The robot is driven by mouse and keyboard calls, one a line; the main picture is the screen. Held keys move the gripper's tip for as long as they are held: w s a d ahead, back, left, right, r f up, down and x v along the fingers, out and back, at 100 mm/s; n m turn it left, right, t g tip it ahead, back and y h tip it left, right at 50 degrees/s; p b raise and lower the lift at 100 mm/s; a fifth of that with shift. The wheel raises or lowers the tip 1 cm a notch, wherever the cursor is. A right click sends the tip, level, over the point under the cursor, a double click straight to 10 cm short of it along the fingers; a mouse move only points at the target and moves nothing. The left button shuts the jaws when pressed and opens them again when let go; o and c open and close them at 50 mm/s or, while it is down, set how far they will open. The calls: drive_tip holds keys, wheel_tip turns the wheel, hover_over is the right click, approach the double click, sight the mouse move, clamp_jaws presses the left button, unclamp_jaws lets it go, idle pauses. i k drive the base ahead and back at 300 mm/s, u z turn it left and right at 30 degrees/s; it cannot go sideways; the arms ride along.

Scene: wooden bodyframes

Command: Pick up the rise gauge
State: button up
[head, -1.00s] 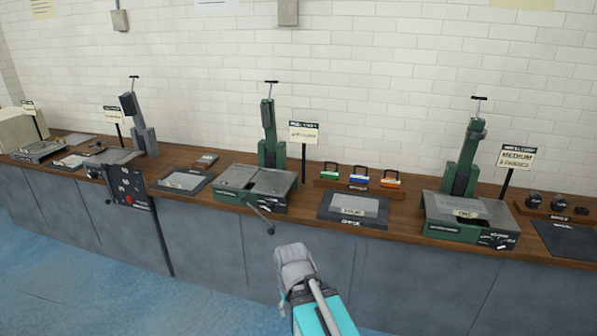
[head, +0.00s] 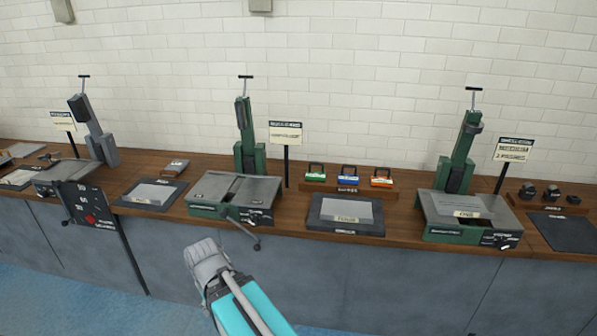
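I cannot read any label that names the rise gauge. Three small handled blocks stand in a wooden rack (head: 347,190) on the bench: a green one (head: 315,173), a blue one (head: 349,176) and an orange one (head: 381,178). The rack's label is too small to read surely. My gripper (head: 203,258) is the grey end of my turquoise arm, low in front of the bench. It is well apart from the blocks, and its fingers cannot be made out.
A long wooden bench (head: 292,219) runs along a white brick wall. Two green machines (head: 236,192) (head: 468,205) flank the rack, with a dark tray (head: 317,222) in front. A grey machine (head: 66,172) stands left. Dark knobs (head: 530,191) sit right. Blue floor (head: 50,290) is clear.

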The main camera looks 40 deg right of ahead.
sight(311, 175)
drive_tip(key=z, duration=0.05)
drive_tip(key=i, duration=0.75)
drive_tip(key=z, duration=0.9)
drive_tip(key=i, duration=0.75)
drive_tip(key=z, duration=0.55)
drive_tip(key=k, duration=0.95)
drive_tip(key=z, duration=0.15)
drive_tip(key=i, duration=0.25)
drive_tip(key=u, duration=0.05)
